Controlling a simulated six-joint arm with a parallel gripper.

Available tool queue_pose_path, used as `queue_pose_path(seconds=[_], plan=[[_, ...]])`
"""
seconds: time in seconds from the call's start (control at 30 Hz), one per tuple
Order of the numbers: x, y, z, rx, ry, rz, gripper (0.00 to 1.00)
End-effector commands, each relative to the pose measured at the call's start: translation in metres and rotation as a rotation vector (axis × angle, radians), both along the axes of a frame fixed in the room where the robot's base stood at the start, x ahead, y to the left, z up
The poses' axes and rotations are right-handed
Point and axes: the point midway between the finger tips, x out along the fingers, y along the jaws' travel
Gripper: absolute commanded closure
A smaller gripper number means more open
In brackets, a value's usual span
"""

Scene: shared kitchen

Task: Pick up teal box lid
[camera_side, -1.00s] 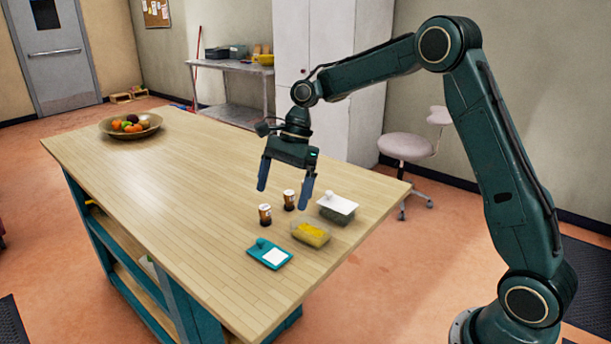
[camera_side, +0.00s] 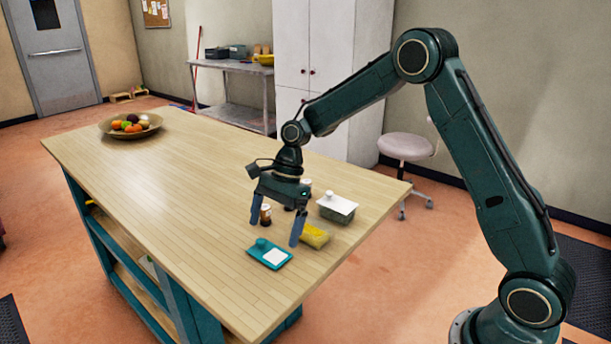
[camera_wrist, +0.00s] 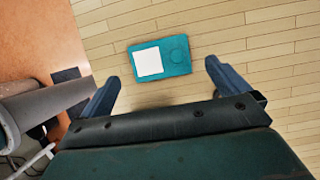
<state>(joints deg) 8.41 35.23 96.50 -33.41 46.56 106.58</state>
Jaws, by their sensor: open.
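The teal box lid (camera_side: 269,254) lies flat on the wooden table near its front right edge. It has a round teal knob at one end and a white square label at the other. In the wrist view the lid (camera_wrist: 174,62) lies ahead of my fingers, with the label to the left and the knob to the right. My gripper (camera_side: 274,233) is open and empty, above the table and behind the lid in the side view. In the wrist view my gripper (camera_wrist: 163,83) has its two blue fingers wide apart, wider than the lid.
A clear box with yellow contents (camera_side: 315,236) stands close right of the lid, partly behind a finger. A box with a white lid (camera_side: 337,208) and a small dark jar (camera_side: 266,214) stand behind. Bare table (camera_side: 200,215) lies left; a fruit bowl (camera_side: 112,130) is far off.

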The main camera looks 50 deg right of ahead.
Motion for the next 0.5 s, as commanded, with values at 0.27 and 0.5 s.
queue_pose_path(seconds=[0.27,0.5], plan=[[-0.002,0.01,-0.03,0.001,0.004,0.002,0.0],[-0.002,0.016,-0.044,-0.001,0.001,0.001,0.0]])
